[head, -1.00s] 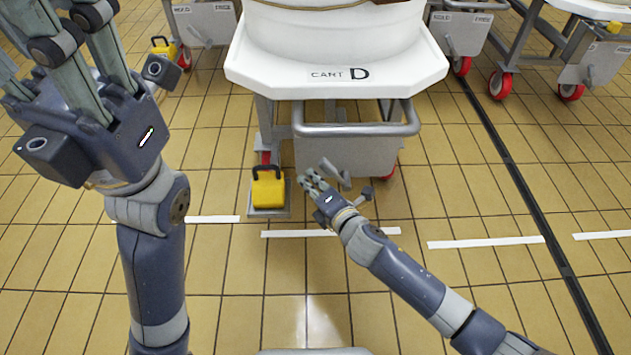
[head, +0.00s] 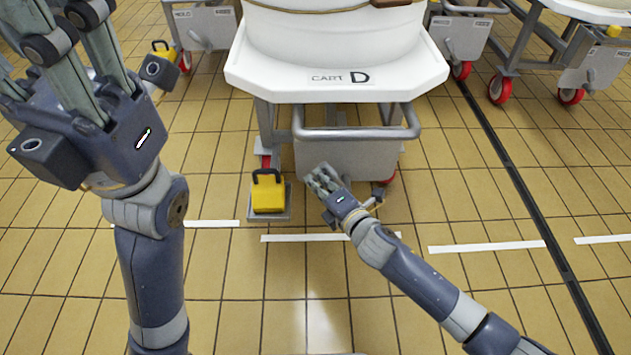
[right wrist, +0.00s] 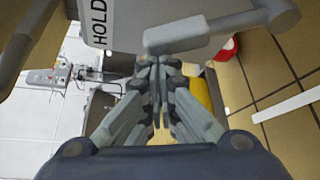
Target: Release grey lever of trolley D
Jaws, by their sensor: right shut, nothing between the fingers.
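Trolley D (head: 270,80) stands ahead, with a white tray edge marked "CART D" and a grey panel (head: 365,160) below. My left gripper (head: 70,40) is open, high at the left, away from the trolley.
A grey rail (head: 355,133) runs across the panel's front. A yellow block with a black handle (head: 268,196) sits on a small floor plate left of my right gripper. Other trolleys stand behind, left and right (head: 465,35). The tiled floor in front is clear.

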